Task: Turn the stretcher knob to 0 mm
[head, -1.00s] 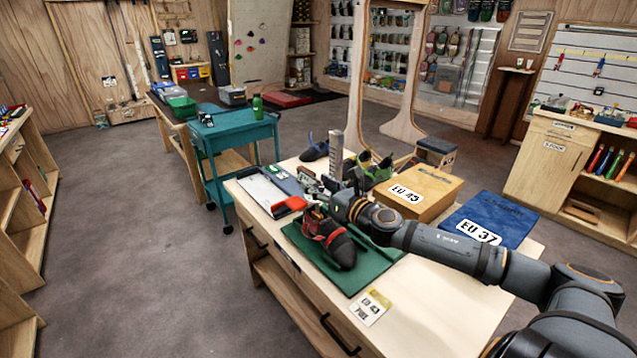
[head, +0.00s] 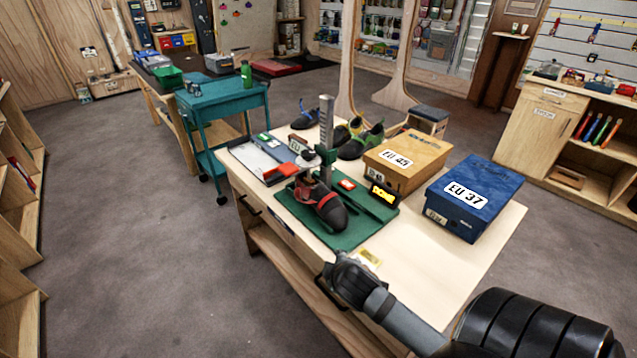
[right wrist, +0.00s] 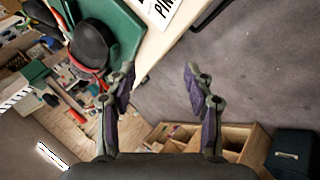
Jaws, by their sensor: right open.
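A black and red climbing shoe (head: 322,203) sits on the green mat (head: 345,234) on the bench, with a stretcher mechanism at its heel end. A small pale rounded piece (head: 306,158) at that end may be the knob; its setting is too small to read. The shoe (right wrist: 90,45) also shows in the right wrist view. My left gripper is not in view.
A tall grey upright scale (head: 326,135) stands behind the shoe. An orange EU 45 box (head: 425,145) and a blue EU 37 box (head: 478,215) stand on the right. Other shoes (head: 360,142) are behind. The front right bench top is clear.

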